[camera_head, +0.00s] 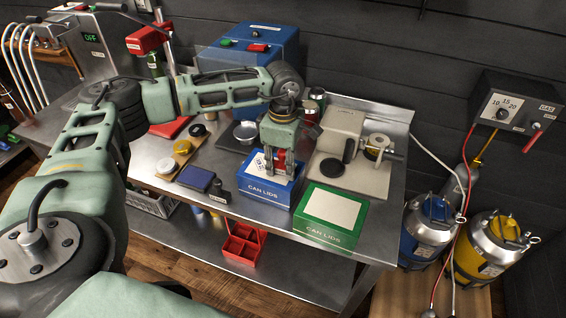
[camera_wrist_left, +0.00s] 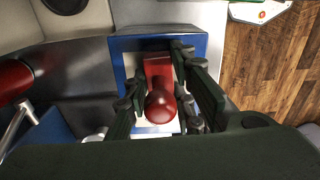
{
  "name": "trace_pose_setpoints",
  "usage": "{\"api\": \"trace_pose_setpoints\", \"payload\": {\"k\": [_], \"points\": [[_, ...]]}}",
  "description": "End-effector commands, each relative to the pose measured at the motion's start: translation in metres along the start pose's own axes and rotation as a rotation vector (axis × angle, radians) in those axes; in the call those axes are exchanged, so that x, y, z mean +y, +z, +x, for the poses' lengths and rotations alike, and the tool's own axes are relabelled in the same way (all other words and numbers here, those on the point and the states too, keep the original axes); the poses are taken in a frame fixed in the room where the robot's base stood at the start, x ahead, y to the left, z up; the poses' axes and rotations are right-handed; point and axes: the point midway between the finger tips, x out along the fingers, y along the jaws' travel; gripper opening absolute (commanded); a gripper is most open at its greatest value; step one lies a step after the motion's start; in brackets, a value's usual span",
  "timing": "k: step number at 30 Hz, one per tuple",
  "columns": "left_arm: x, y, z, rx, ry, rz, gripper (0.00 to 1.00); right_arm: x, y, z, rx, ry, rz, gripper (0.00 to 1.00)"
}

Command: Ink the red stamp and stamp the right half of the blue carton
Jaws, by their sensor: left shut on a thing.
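The blue carton (camera_head: 264,193), marked CAN LIDS, stands near the table's front edge with a white panel on top. Dark print shows on the panel's left part. My left gripper (camera_head: 281,165) is above the carton, pointing down and shut on the red stamp (camera_head: 281,157). In the left wrist view the red stamp (camera_wrist_left: 160,103) stands between the fingers over the white panel, with the blue carton's rim (camera_wrist_left: 126,46) around it. I cannot tell whether the stamp touches the panel. An ink pad (camera_head: 195,178) lies open left of the carton. My right gripper is not in view.
A green carton (camera_head: 328,232) stands right of the blue one. A dark upright stamp (camera_head: 220,192) stands beside the ink pad. A board with round pots (camera_head: 182,147) lies farther left. A scale-like plate with a metal device (camera_head: 377,148) is behind right.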

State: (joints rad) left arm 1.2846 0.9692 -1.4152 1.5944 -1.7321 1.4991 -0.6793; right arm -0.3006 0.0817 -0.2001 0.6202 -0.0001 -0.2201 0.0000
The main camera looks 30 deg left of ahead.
Motion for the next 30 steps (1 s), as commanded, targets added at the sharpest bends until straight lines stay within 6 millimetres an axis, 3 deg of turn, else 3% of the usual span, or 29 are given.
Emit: {"api": "trace_pose_setpoints", "payload": {"k": [22, 30], "points": [[0.001, 0.0, -0.064, -0.003, 0.005, -0.001, 0.06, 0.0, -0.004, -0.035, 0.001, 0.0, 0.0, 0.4], [0.001, 0.0, -0.068, -0.001, 0.004, -0.001, 0.06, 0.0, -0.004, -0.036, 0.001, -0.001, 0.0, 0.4]]}}
